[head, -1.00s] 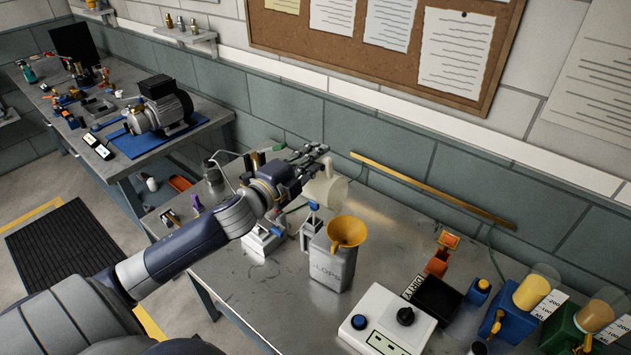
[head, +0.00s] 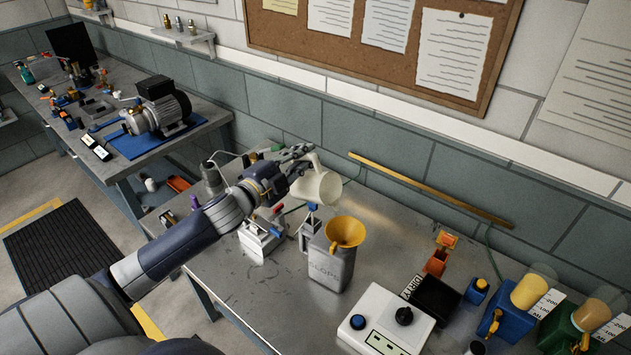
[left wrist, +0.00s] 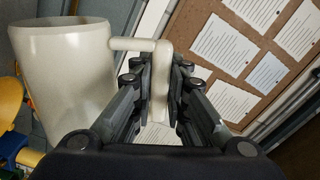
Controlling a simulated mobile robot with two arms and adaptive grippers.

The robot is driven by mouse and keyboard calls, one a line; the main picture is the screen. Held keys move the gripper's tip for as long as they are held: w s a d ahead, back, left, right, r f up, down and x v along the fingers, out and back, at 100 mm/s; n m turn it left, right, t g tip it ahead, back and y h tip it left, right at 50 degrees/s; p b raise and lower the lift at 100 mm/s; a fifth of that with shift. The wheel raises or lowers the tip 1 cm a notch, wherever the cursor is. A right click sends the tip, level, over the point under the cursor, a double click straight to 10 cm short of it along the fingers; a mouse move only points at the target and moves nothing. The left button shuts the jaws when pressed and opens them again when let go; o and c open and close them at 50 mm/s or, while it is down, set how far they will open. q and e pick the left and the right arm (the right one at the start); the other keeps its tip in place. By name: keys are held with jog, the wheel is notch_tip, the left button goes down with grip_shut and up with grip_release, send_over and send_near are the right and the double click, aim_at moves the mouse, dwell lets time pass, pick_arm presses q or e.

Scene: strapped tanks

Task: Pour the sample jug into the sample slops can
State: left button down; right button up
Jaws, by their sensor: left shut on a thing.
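The sample jug (head: 317,182) is a pale, translucent cream jug, held in the air behind and a little left of the slops can. My left gripper (head: 302,152) is shut on the jug's handle. In the left wrist view the jug (left wrist: 65,80) hangs left of the fingers, and my left gripper (left wrist: 160,85) has the handle between its fingers. The jug is tilted in the head view. No liquid stream shows. The sample slops can (head: 333,268) is a grey can marked SLOPS, upright on the bench, with a yellow funnel (head: 346,232) in its top. My right gripper is not in view.
Blue and green holders with yellow containers (head: 530,291) are at the right. A yellow strip (head: 430,188) runs along the wall.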

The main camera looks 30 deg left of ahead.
pick_arm(q)
jog(key=shift+a+f, duration=0.1)
jog(key=shift+f, duration=0.2)
jog(key=a+f+n+b, duration=0.1)
jog(key=a+f+n, duration=0.2)
jog(key=f+n, duration=0.2)
jog(key=shift+w+a+b, duration=0.15)
jog(key=shift+a+b, duration=0.05)
jog(key=shift+b, duration=0.2)
jog(key=f+n, duration=0.2)
jog(key=a+f+n+b, duration=0.1)
jog(key=f+n, duration=0.2)
